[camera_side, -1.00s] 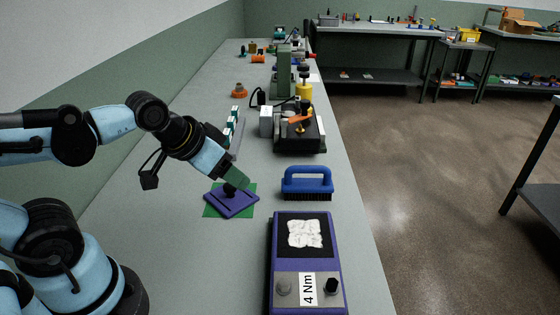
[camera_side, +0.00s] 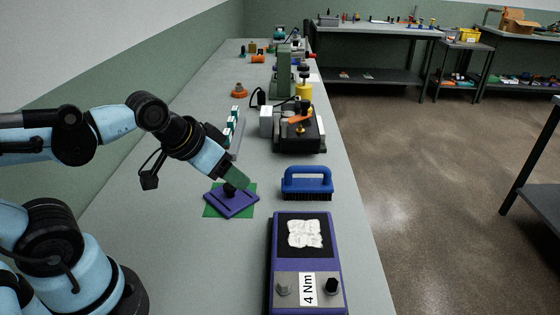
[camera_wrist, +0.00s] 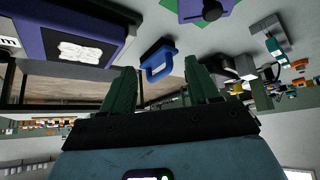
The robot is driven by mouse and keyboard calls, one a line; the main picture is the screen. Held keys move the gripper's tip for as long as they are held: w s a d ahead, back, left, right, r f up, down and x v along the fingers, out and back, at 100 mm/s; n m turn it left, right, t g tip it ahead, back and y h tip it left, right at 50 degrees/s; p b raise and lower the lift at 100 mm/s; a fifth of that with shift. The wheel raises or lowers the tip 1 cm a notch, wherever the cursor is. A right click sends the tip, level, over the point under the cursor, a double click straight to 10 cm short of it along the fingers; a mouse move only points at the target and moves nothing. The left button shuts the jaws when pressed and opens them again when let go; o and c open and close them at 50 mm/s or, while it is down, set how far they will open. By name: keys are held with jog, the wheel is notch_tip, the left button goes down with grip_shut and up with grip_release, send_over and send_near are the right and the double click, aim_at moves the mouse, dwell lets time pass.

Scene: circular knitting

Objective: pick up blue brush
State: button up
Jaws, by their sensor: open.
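The blue brush (camera_side: 307,182) stands upright on the bench with its bristles down and its loop handle up. In the wrist view the brush (camera_wrist: 158,58) shows beyond and between my fingers, toward the top. My gripper (camera_side: 236,178) is left of the brush in the side view, above a purple plate, and apart from the brush. In the wrist view my gripper (camera_wrist: 163,85) has two green fingers spread apart with nothing between them.
A purple plate with a black knob (camera_side: 232,202) lies on a green sheet left of the brush. A purple box labelled 4 Nm (camera_side: 308,262) stands in front of it. A dark fixture (camera_side: 300,135) stands behind it. The bench's right edge is close to the brush.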

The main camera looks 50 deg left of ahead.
dwell(0.3)
jog(key=shift+c, duration=0.8)
jog(key=m+g+h, duration=0.2)
jog(key=m+g, duration=0.1)
jog(key=m, duration=0.6)
send_near(307, 167)
jog(key=shift+x, duration=5.45)
jog(key=shift+w, duration=0.1)
grip_shut()
